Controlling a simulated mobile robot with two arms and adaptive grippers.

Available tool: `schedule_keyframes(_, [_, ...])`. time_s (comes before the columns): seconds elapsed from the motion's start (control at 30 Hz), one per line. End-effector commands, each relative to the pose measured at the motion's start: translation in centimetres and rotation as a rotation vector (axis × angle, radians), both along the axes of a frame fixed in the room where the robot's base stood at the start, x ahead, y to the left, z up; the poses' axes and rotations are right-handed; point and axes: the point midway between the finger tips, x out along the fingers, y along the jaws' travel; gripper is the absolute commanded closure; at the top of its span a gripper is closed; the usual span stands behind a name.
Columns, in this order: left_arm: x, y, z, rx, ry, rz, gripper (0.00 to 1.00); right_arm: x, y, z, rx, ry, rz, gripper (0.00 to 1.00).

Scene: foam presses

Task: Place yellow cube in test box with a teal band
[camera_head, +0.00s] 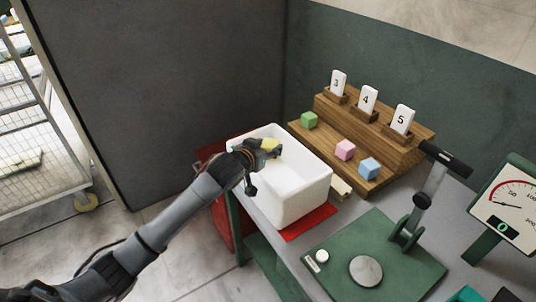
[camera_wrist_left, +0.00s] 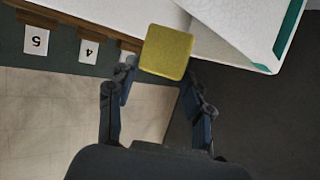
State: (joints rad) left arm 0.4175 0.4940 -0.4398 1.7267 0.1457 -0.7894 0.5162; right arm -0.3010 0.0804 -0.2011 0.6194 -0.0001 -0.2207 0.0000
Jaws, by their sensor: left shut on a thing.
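My left gripper (camera_head: 264,150) is shut on the yellow cube (camera_head: 271,145), over the open top of a white box (camera_head: 303,205). In the left wrist view, the yellow cube (camera_wrist_left: 166,52) sits between the fingertips of my left gripper (camera_wrist_left: 160,75). The white box (camera_wrist_left: 240,28) shows behind it, with a teal strip (camera_wrist_left: 291,32) on the box at the upper right. No teal shows on the box in the head view. I cannot tell the cube's exact height over the box floor. My right gripper is not in view.
A wooden stepped stand (camera_head: 370,125) behind the box holds green (camera_head: 309,120), pink (camera_head: 345,150) and blue (camera_head: 369,168) cubes and numbered cards. A red mat (camera_head: 310,225) lies under the box. A green press (camera_head: 375,260) and a gauge (camera_head: 508,208) stand at the right.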

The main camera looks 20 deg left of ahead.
Motion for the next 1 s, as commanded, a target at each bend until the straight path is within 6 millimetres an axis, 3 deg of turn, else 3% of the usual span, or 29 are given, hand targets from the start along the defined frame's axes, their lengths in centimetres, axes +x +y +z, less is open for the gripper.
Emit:
schedule_keyframes(0.33, [2.1, 0.4, -2.5, 0.002, 0.0, 0.001, 0.71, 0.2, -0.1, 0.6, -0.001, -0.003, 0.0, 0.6])
schedule_keyframes(0.5, [1.9, 0.3, -4.9, 0.001, 0.003, -0.001, 0.71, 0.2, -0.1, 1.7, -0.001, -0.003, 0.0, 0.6])
schedule_keyframes(1.0, [1.9, 0.4, -6.1, 0.001, 0.0, -0.002, 0.71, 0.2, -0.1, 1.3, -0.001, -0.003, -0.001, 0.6])
